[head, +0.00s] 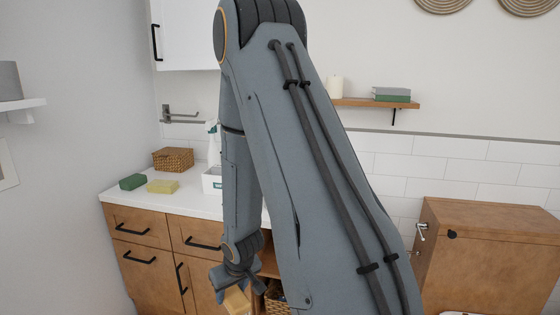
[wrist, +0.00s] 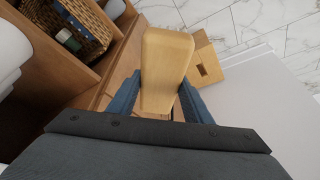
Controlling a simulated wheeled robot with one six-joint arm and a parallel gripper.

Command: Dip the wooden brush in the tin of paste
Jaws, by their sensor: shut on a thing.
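My gripper (wrist: 160,84) is shut on the wooden brush (wrist: 168,60), a pale wooden block with rounded corners, held between the two blue-grey fingers in the wrist view. In the head view, my gripper (head: 232,279) hangs low in front of the cabinet, with the brush (head: 237,301) below it near the bottom edge. Bristles cannot be made out. I cannot identify the tin of paste in either view; my arm hides part of the counter and shelves.
The wrist view shows a wicker basket (wrist: 72,30) with small containers on an open shelf, and a wooden piece with a square hole (wrist: 207,67). The white counter (head: 150,202) carries a green block (head: 132,182), a yellow sponge (head: 163,187) and a wicker box (head: 173,159).

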